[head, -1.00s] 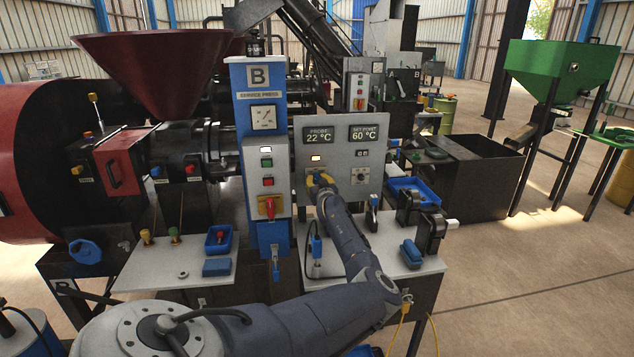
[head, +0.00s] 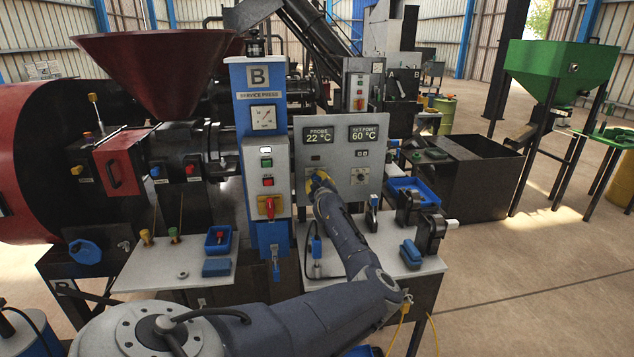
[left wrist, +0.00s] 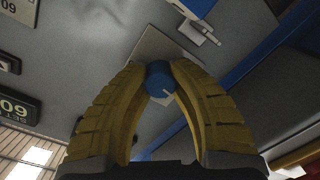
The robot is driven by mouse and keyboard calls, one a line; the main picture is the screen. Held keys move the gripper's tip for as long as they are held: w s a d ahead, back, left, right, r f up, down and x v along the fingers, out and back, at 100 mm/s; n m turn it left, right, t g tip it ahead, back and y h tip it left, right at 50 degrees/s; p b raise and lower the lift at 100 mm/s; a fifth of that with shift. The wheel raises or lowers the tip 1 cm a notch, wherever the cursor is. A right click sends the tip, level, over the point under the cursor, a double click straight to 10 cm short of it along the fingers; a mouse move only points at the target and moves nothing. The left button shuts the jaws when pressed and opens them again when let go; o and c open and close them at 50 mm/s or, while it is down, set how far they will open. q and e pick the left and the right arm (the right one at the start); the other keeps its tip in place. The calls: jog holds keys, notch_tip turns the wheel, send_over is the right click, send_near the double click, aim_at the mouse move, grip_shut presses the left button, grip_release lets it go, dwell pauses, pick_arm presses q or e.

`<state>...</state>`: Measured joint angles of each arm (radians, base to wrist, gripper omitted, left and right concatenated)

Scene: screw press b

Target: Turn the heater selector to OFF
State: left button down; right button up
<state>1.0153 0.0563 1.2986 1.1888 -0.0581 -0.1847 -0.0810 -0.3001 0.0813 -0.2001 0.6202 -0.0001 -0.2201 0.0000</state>
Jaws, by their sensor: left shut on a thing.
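The heater selector is a round blue knob (left wrist: 160,77) with a white mark, on a pale square plate (left wrist: 150,47) in the left wrist view. My left gripper (head: 316,178) is at the lower left of the grey control panel (head: 342,120) in the head view. Its yellow fingers, which also show in the left wrist view (left wrist: 160,86), are shut on the knob from both sides. In the head view the gripper hides the knob, and I cannot read the plate's position labels. The small lamp window (head: 315,157) above it is dark. My right gripper is not in view.
The panel displays read probe 22 °C (head: 318,136) and set point 60 °C (head: 363,133). A second selector (head: 360,175) sits just right of my gripper. The blue press column (head: 258,90) with a button box (head: 266,165) stands left. Clamps (head: 431,232) and a blue tray (head: 405,187) occupy the bench.

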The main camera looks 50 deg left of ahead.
pick_arm(q)
jog(key=shift+w+d, duration=0.1)
dwell(0.4)
jog(key=c, duration=1)
grip_release()
jog(key=v, duration=1.2)
